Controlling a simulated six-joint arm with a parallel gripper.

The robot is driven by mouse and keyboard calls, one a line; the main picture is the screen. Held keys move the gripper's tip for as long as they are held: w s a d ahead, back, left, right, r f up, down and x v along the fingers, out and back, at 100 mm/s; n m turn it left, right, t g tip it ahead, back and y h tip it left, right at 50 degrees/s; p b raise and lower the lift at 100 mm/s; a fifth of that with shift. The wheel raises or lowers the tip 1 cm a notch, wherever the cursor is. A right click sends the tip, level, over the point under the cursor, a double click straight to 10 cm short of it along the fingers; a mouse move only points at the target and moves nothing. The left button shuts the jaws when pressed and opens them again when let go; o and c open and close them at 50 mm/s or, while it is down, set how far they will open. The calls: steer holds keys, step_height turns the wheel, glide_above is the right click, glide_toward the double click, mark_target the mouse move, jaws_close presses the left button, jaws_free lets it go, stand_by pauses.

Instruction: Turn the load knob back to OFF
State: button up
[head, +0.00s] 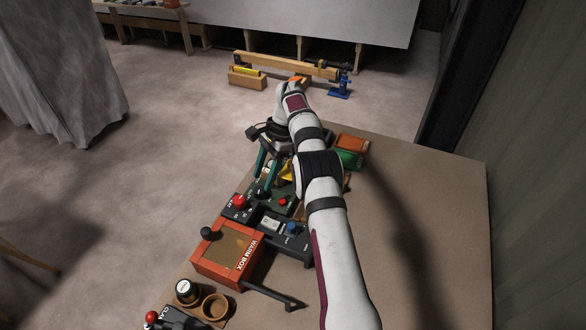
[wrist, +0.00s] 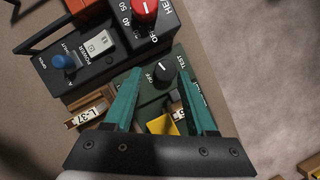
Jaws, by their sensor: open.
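The load knob (wrist: 163,70) is a small black knob with a short white mark, on a dark green box (wrist: 151,92) in the wrist view. "OFF" and "TEST" are printed beside it; the mark's exact setting is too small to tell. My gripper (wrist: 158,60) is open, its teal fingers on either side of the knob, with gaps between; whether they touch the box I cannot tell. In the head view the black knob (head: 262,193) sits just below my gripper (head: 267,180); my arm hides part of the green box.
A black box with a red knob (wrist: 144,12) and one with a blue knob (wrist: 64,62) and white switch stand close by. An orange warm box (head: 208,266) stands nearer on the table (head: 430,220). The table's right side is clear.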

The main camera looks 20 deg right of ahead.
mark_target(260, 190)
steer(key=s+d+r, duration=0.6)
steer(key=d, duration=0.2)
steer(key=shift+d, duration=0.25)
steer(key=a+r+m+t+h, duration=0.4)
steer(key=a+m, duration=0.5)
steer(key=m, duration=0.8)
steer(key=shift+m+t+y, duration=0.3)
steer(key=shift+t+y, duration=0.2)
steer(key=shift+t, duration=0.2)
steer(key=x, duration=1.6)
steer(key=shift+d+f, duration=0.25)
steer(key=shift+f, duration=0.05)
steer(key=shift+c, duration=0.2)
jaws_close()
